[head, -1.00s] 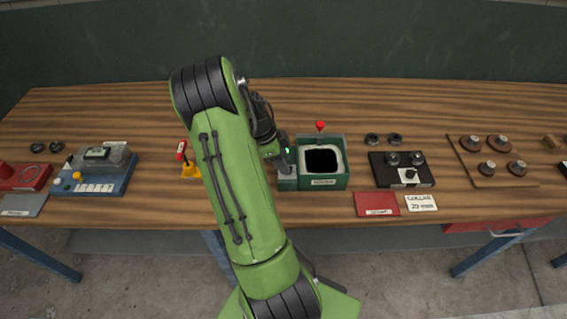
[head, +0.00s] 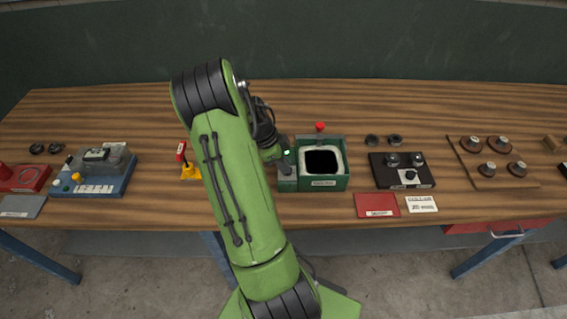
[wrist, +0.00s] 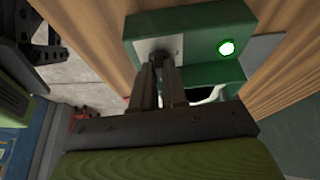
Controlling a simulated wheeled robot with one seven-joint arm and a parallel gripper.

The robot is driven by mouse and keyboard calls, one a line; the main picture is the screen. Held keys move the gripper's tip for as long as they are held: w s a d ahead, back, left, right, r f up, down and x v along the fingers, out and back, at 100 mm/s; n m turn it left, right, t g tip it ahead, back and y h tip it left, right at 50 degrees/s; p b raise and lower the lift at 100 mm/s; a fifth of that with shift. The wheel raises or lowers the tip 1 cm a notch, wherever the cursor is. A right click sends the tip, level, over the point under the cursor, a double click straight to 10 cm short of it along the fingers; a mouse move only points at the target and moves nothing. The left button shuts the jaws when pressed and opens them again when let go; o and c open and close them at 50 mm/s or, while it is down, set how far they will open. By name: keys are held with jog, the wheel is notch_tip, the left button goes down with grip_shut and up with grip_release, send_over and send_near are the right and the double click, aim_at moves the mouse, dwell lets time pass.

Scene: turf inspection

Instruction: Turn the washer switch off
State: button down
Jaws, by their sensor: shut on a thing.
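The washer (head: 335,182) is a green box with a dark, pale-rimmed basin, near the middle of the bench. Its switch housing (head: 286,184) is on its left side. In the wrist view the housing (wrist: 200,20) has a grey switch plate (wrist: 146,47) and a lit green lamp (wrist: 226,48). My gripper (wrist: 158,70) is at this plate, its fingers shut on the small switch lever (wrist: 157,57). The fingers hide most of the lever, so its tilt cannot be told. In the head view my arm hides the fingers.
A red-topped knob (head: 320,126) stands behind the basin. A yellow stand with a red top (head: 182,150) is left of my arm. A black fixture (head: 420,180) and a red card (head: 377,206) lie to the right. The back of the bench is clear.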

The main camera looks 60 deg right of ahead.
jog(key=shift+f, duration=0.1)
jog(key=n+t+h+b, duration=0.1)
jog(key=n+b, duration=0.2)
jog(key=n, duration=0.1)
jog(key=shift+s+a+b, duration=0.1)
jog(key=shift+b, duration=0.25)
jog(key=n+b, duration=0.1)
jog(key=n+t+b, duration=0.1)
jog(key=n, duration=0.1)
jog(key=n+h+b, duration=0.1)
jog(key=shift+s+a+n+t, duration=0.1)
jog(key=shift+s+n+t, duration=0.15)
jog(key=shift+n+t, duration=0.05)
jog(key=n+t+b, duration=0.1)
jog(key=n, duration=0.1)
jog(key=n+b, duration=0.1)
jog(key=n, duration=0.1)
jog(key=shift+s+n+t+b, duration=0.2)
jog(key=shift+n+t+b, duration=0.1)
jog(key=shift+t, duration=0.1)
jog(key=n+b, duration=0.1)
jog(key=n, duration=0.1)
jog(key=n+t, duration=0.1)
jog(key=n, duration=0.1)
jog(key=shift+s+t+b, duration=0.2)
jog(key=shift+t+b, duration=0.1)
jog(key=shift+b, duration=0.1)
jog(key=shift+n, duration=0.3)
jog(key=c, duration=1.2)
grip_release()
